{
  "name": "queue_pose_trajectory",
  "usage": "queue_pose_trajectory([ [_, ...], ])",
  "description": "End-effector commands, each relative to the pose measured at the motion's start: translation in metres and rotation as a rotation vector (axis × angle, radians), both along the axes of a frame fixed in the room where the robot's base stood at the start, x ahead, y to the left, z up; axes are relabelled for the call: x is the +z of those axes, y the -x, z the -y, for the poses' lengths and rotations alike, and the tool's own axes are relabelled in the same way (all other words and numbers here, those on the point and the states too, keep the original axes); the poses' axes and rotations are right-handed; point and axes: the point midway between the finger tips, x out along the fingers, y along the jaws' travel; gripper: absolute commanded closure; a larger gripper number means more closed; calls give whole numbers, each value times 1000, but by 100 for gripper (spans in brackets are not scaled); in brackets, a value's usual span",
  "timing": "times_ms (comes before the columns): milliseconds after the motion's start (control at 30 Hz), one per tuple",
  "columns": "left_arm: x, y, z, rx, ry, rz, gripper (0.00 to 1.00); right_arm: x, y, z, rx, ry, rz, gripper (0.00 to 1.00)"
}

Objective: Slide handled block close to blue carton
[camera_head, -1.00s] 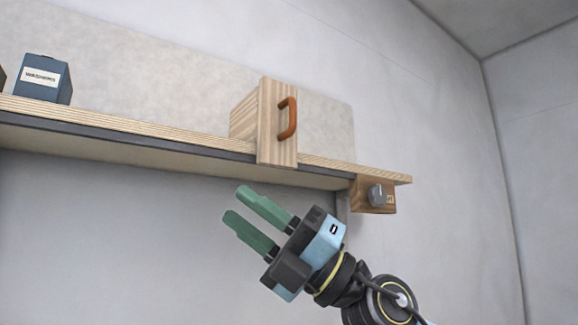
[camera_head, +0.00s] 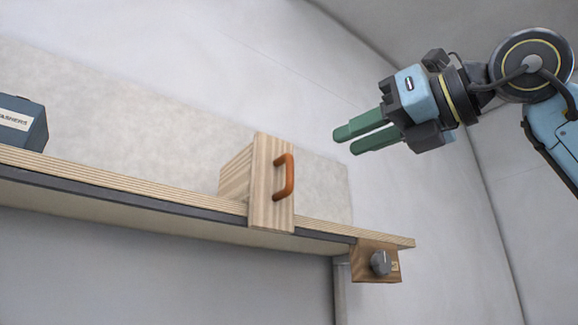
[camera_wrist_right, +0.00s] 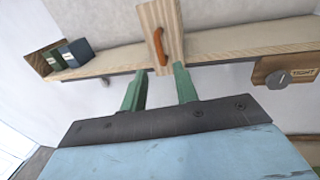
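The handled block (camera_head: 262,185) is pale striped wood with an orange-brown handle (camera_head: 290,177) on its front board. It stands on the shelf's front edge, its board overhanging the lip. It also shows in the right wrist view (camera_wrist_right: 172,18). The blue carton (camera_head: 24,132), with a white label, is cut off at the far left of the head view, well apart from the block. The carton also shows in the right wrist view (camera_wrist_right: 78,52). My right gripper (camera_head: 344,141) is open and empty, up and right of the handle in the head view. My left gripper is not in view.
The plywood shelf (camera_head: 120,186) has bare room between carton and block. A wooden box with a grey knob (camera_head: 380,262) hangs under its right end. In the right wrist view, a green box (camera_wrist_right: 54,60) and a brown end panel (camera_wrist_right: 36,63) are left of the carton.

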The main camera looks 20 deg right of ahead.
Motion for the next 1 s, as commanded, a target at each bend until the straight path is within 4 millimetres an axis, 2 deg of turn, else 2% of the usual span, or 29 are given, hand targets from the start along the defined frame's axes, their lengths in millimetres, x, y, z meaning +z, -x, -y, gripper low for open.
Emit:
queue_pose_trajectory([
  [400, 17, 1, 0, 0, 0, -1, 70, 1, -70, -44, 6, 2, -3, 70],
  [600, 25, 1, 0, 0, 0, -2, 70, 1, -96, -60, 6, 1, -3, 70],
  [800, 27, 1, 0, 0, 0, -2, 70, 0, -108, -67, 7, 1, -2, 70],
  [1000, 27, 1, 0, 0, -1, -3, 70, -1, -109, -68, 6, 1, -1, 70],
])
